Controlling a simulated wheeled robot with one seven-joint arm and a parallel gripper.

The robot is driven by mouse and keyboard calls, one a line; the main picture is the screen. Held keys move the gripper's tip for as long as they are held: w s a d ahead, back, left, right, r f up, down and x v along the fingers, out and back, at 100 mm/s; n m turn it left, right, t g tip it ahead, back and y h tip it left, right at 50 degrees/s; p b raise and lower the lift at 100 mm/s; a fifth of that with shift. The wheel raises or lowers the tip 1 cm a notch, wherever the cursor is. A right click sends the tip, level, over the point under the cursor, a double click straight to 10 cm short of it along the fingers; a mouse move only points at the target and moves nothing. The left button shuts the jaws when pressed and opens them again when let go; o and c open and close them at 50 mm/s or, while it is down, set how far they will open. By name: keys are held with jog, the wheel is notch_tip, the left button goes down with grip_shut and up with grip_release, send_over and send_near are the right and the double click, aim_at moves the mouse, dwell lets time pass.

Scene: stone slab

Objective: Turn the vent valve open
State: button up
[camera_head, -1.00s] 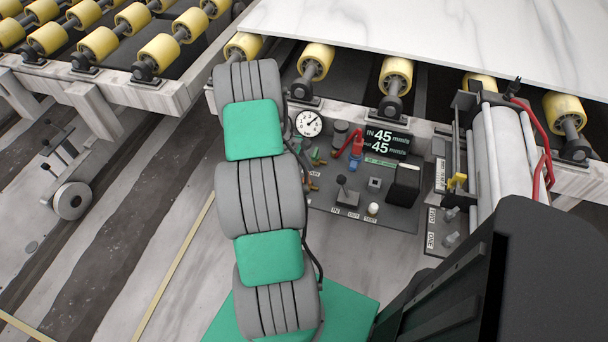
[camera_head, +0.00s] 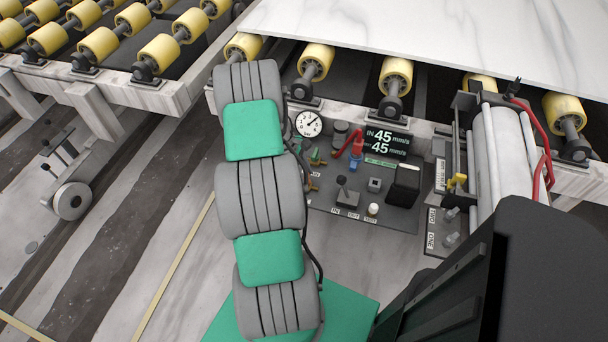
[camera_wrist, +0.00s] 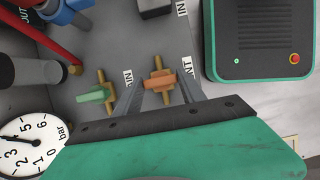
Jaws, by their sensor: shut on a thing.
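In the wrist view the orange handle of the vent valve (camera_wrist: 160,82) sits on a brass fitting, lying crosswise to it. A label ending in "NT" is partly covered beside it. My gripper (camera_wrist: 159,86) is shut on the orange handle, one finger on each side. A second valve with a green handle (camera_wrist: 96,95) sits on a brass fitting to the left, outside the fingers, by an "IN" label. In the head view my arm hides the gripper, and only a bit of the brass fittings (camera_head: 313,187) shows past it.
A green-edged black box (camera_wrist: 258,38) stands to the right. In the head view the display (camera_head: 387,141) and a joystick (camera_head: 345,193) share the grey panel.

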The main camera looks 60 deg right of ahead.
jog(key=shift+d+m, duration=0.1)
jog(key=shift+m, duration=0.2)
jog(key=m+y+b, duration=0.1)
jog(key=m, duration=0.3)
jog(key=shift+d+y+b, duration=0.15)
jog(key=shift+y+b, duration=0.15)
jog(key=shift+y, duration=0.1)
jog(key=m+b, duration=0.1)
jog(key=m, duration=0.1)
jog(key=m+t+y+b, duration=0.1)
jog(key=m, duration=0.2)
jog(key=shift+d+f+y, duration=0.1)
jog(key=shift+f+y, duration=0.05)
jog(key=shift+y, duration=0.15)
jog(key=m+t+y+b, duration=0.1)
jog(key=m+b, duration=0.2)
jog(key=m, duration=0.1)
jog(key=shift+s+d, duration=0.1)
jog(key=shift+s, duration=0.05)
jog(key=shift+r+m+t+y, duration=0.15)
jog(key=shift+m+t, duration=0.3)
jog(key=shift+m, duration=0.6)
jog(key=shift+r+m+t+y, duration=0.15)
jog(key=shift+m+t, duration=0.3)
jog(key=shift+m, duration=0.6)
jog(key=o, duration=1.4)
jog(key=shift+s+f, duration=0.1)
jog(key=shift+f, duration=0.05)
jog(key=shift+c, duration=0.2)
